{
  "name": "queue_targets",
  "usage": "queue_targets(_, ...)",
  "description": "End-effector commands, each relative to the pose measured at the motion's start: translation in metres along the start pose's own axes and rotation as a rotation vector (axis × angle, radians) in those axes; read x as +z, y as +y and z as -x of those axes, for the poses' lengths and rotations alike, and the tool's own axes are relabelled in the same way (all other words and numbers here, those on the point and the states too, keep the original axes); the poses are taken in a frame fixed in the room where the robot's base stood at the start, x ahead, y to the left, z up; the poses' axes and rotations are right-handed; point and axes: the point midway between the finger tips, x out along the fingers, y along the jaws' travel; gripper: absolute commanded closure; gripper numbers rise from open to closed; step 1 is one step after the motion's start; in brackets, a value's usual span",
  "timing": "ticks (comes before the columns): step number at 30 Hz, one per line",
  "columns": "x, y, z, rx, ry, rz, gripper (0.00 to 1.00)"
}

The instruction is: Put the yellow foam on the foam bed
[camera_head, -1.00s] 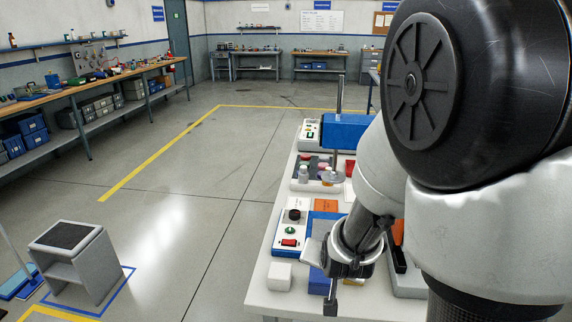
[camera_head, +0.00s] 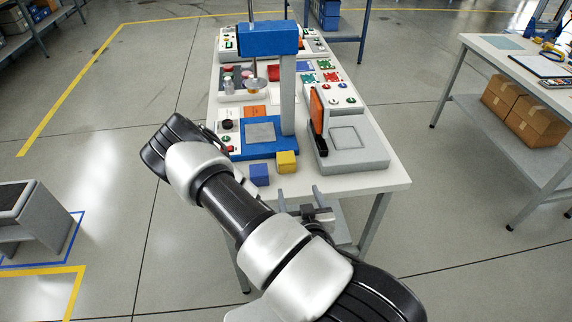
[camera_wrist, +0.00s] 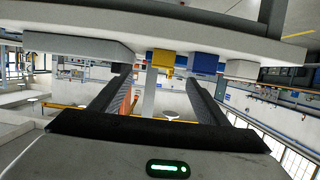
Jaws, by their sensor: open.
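The yellow foam (camera_head: 287,162) is a small yellow cube at the table's front edge. It shows inverted in the wrist view (camera_wrist: 163,58). A blue cube (camera_head: 259,175) sits just left of it. My gripper (camera_head: 300,199) is open and empty in front of the table's front edge, apart from the foam. In the wrist view both fingers (camera_wrist: 157,78) are spread with nothing between them. A grey station (camera_head: 372,157) with an outlined square on top, right of the foam, looks like the foam bed, though I cannot be sure. An upright orange and black panel stands at its left.
A blue press (camera_head: 268,40) with a blue base and grey plate (camera_head: 261,133) stands behind the cubes. Control boxes fill the table's back. My arm covers the table's front left. A second table (camera_head: 490,110) stands at right. Floor between the tables is clear.

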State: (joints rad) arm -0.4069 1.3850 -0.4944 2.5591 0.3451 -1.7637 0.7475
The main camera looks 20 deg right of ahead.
Motion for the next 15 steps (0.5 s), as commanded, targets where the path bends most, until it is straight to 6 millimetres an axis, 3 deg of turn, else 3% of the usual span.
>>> queue_targets(15,0.008,-0.003,-0.063,-0.009,0.008,0.001,0.31)
